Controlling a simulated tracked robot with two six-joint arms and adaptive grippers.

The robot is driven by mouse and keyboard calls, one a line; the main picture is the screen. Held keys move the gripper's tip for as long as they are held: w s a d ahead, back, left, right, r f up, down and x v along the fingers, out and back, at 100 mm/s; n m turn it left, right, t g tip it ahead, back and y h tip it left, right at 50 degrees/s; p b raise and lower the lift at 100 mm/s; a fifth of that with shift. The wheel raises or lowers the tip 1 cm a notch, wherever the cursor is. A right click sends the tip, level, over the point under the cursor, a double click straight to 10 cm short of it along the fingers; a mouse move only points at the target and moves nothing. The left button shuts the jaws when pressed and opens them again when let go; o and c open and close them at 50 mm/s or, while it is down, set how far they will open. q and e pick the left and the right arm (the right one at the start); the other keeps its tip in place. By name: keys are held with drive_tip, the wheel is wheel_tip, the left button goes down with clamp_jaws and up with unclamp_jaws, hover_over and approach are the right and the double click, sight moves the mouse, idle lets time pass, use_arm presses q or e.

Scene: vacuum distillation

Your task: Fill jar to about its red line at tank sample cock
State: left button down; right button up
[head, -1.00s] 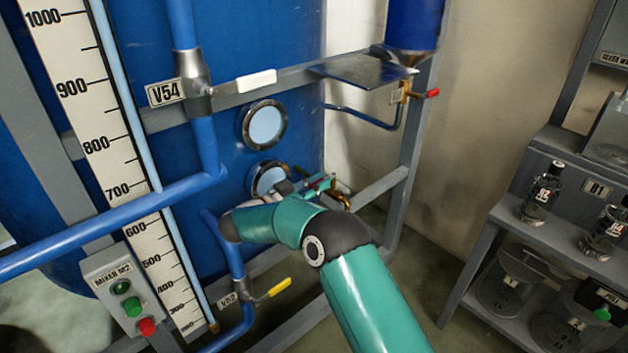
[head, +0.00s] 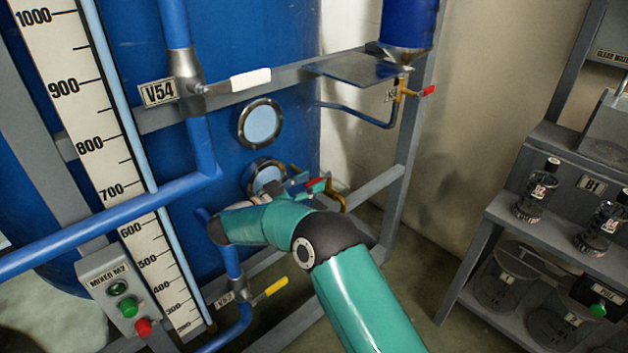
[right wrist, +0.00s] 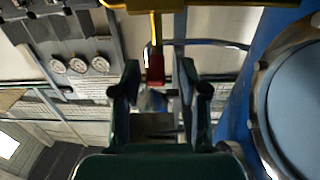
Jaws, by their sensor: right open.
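My right gripper (head: 312,187) is low beside the blue tank (head: 235,60), close to a brass cock with a red handle (head: 315,182). In the right wrist view its two dark fingers (right wrist: 156,98) are apart. A red handle (right wrist: 156,68) on a yellow stem shows between and beyond them. I cannot tell whether the fingers touch it. No jar with a red line can be made out at the cock; the hand and arm cover part of that spot. My left gripper is out of view.
A second red-handled cock (head: 427,91) sits under a blue cone, by a flat metal plate (head: 355,68). Grey frame rails surround the tank. Capped bottles (head: 537,190) stand on the shelf at right. Valve V54 (head: 186,82) and a mixer box (head: 118,290) are at left.

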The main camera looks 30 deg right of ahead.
drive_tip(key=a, duration=0.6)
drive_tip(key=shift+s+a, duration=0.15)
drive_tip(key=shift+s, duration=0.3)
